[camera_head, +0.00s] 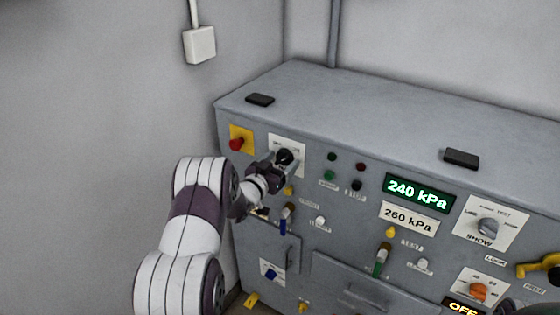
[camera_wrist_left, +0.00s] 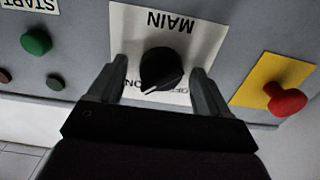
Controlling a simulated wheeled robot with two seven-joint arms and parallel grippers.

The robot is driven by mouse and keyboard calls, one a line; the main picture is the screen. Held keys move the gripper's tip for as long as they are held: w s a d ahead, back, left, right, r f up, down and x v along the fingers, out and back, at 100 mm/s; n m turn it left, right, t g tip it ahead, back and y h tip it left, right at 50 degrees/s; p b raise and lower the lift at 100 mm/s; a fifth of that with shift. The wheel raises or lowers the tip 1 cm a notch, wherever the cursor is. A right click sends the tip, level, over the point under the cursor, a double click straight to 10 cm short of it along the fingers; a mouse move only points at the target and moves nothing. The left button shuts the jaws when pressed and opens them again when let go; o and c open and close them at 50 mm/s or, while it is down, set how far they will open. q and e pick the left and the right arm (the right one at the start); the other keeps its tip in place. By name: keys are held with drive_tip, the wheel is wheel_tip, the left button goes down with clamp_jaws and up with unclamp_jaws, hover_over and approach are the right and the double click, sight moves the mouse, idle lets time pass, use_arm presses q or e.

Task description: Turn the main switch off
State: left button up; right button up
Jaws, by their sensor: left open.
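The main switch is a black rotary knob (camera_wrist_left: 162,70) on a white plate marked MAIN (camera_wrist_left: 190,22), seen upside down in the left wrist view. Its white pointer mark aims to the lower left there, toward the ON lettering; the OFF label at lower right is partly hidden. In the head view the knob (camera_head: 285,156) sits at the panel's upper left, partly covered by my gripper. My left gripper (camera_head: 274,168) is open, with one finger on each side of the knob (camera_wrist_left: 160,80). Gaps show between fingers and knob in the wrist view. My right gripper is not clearly seen.
A red button on a yellow plate (camera_head: 235,144) sits close to the switch's left in the head view. Green and red lamps or buttons (camera_head: 332,157) are to its right. A display (camera_head: 418,193) reads 240 kPa. A blue-handled lever (camera_head: 284,220) is below.

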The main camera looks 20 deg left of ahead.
use_arm(q)
drive_tip(key=shift+a+f, duration=0.1)
drive_tip(key=shift+a, duration=0.15)
drive_tip(key=shift+d, duration=0.2)
drive_tip(key=c, duration=1)
drive_tip(key=shift+c, duration=0.2)
drive_tip(key=shift+n, duration=0.3)
drive_tip(key=n, duration=0.2)
drive_tip(key=shift+n, duration=0.4)
drive_tip(key=n, duration=0.4)
drive_tip(key=shift+n, duration=0.3)
drive_tip(key=n, duration=0.2)
drive_tip(key=n+p, duration=0.1)
drive_tip(key=n, duration=0.2)
drive_tip(key=shift+d+r, duration=0.1)
drive_tip(key=shift+r, duration=0.1)
drive_tip(key=shift+n+p, duration=0.45)
drive_tip(key=shift+n, duration=1.95)
